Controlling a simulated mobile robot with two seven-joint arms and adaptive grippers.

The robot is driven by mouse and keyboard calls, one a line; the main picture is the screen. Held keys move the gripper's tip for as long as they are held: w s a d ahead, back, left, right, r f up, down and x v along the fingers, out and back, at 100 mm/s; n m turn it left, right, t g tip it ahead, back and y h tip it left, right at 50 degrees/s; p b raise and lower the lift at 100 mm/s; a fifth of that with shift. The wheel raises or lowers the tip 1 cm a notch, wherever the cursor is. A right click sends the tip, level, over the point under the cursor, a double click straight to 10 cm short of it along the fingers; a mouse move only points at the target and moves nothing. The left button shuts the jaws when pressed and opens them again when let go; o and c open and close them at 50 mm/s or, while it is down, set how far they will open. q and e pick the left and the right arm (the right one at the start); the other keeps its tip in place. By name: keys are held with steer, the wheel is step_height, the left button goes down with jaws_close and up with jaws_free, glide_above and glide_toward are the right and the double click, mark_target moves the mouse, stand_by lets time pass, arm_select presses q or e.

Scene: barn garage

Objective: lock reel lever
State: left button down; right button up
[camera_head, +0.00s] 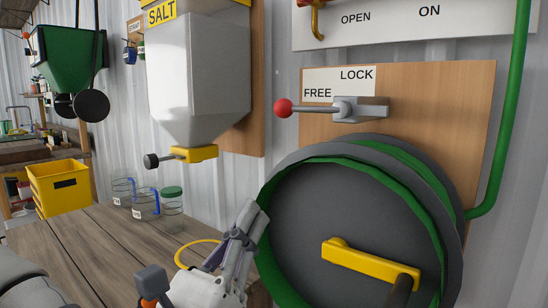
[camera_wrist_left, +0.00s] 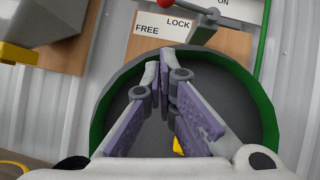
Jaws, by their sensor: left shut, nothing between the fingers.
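The reel lever (camera_head: 312,110) is a thin grey rod with a red ball knob (camera_head: 283,108). It points left from a grey bracket (camera_head: 360,109) on a wooden board. The label (camera_head: 345,84) above it reads FREE at lower left and LOCK at upper right; the knob is on the FREE side. The hose reel (camera_head: 330,225) is below. My left gripper (camera_head: 257,212) is shut and empty at the reel's left edge, below the knob and apart from it. My right gripper is not in view.
A salt hopper (camera_head: 200,75) with a yellow outlet hangs left of the lever. Glass jars (camera_head: 172,210) stand on the wooden table (camera_head: 75,245). The reel has a yellow crank (camera_head: 365,262). A green hose (camera_head: 505,120) runs down the right side. Clear wall lies between hopper and knob.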

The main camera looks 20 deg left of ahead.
mark_target(306, 109)
arm_select(q)
steer(key=shift+s+d, duration=0.2)
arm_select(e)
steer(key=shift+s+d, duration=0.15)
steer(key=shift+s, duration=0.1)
arm_select(q)
steer(key=s+a+r+b+x, duration=0.1)
steer(key=r+b+x, duration=0.1)
steer(key=x, duration=1.1)
steer(key=shift+s+r+b, duration=0.2)
steer(key=shift+b, duration=0.3)
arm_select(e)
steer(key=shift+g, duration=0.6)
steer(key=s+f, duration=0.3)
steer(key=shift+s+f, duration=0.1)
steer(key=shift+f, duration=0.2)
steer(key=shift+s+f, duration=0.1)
